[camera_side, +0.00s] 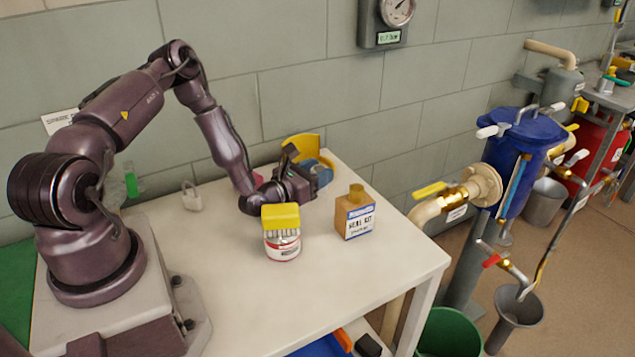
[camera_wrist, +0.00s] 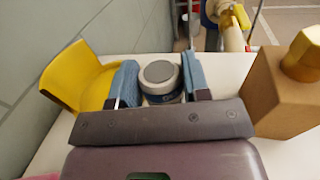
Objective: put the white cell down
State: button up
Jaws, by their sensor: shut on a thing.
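My gripper (camera_side: 318,172) is low over the far part of the white table, pointing toward the table's right side. In the wrist view, its two blue-padded fingers (camera_wrist: 160,82) are shut on the white cell (camera_wrist: 161,92), a short upright cylinder with a grey top and a dark blue band. The fingers grip it from both sides. In the side view the cell is hidden by the gripper. I cannot tell whether its base touches the table.
A brown bottle (camera_side: 355,219) with a yellow cap stands to the right of my gripper. A yellow scoop-like thing (camera_side: 303,147) is behind it. A white jar (camera_side: 283,247) with a yellow lid stands in front. The table's (camera_side: 385,262) right part is clear up to its edge.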

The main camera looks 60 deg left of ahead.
jog(key=shift+f, duration=1.15)
jog(key=shift+f, duration=0.1)
jog(key=shift+f, duration=0.6)
jog(key=o, duration=0.9)
jog(key=shift+r, duration=0.1)
